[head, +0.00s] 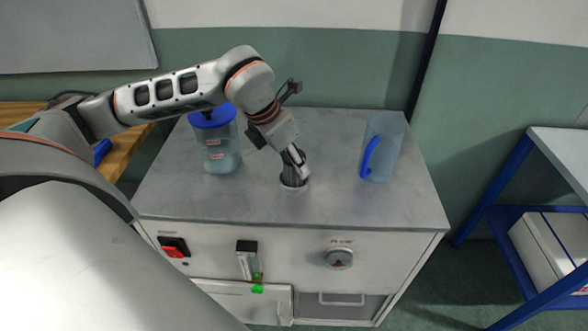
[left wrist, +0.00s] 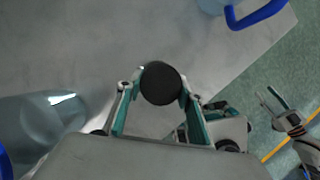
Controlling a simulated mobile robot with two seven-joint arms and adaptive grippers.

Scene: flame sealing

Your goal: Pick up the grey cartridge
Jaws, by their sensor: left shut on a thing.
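The grey cartridge (left wrist: 161,83) shows in the left wrist view as a dark round end between my left fingers. My left gripper (left wrist: 158,92) is shut on it, one finger on each side. In the head view my left gripper (head: 293,156) points down over the middle of the cabinet top. The cartridge (head: 293,177) shows there as a dark shape below the fingers, at a light round ring. I cannot tell whether it is clear of the ring. My right gripper (left wrist: 291,108) shows at the right edge of the left wrist view, empty, its fingers apart.
A clear jar (head: 221,158) with a blue lid stands left of my left gripper. A clear jug (head: 385,148) with a blue handle stands to the right. The grey cabinet top (head: 330,205) is bare between them. The cabinet front has a red switch (head: 173,246) and a knob (head: 338,258).

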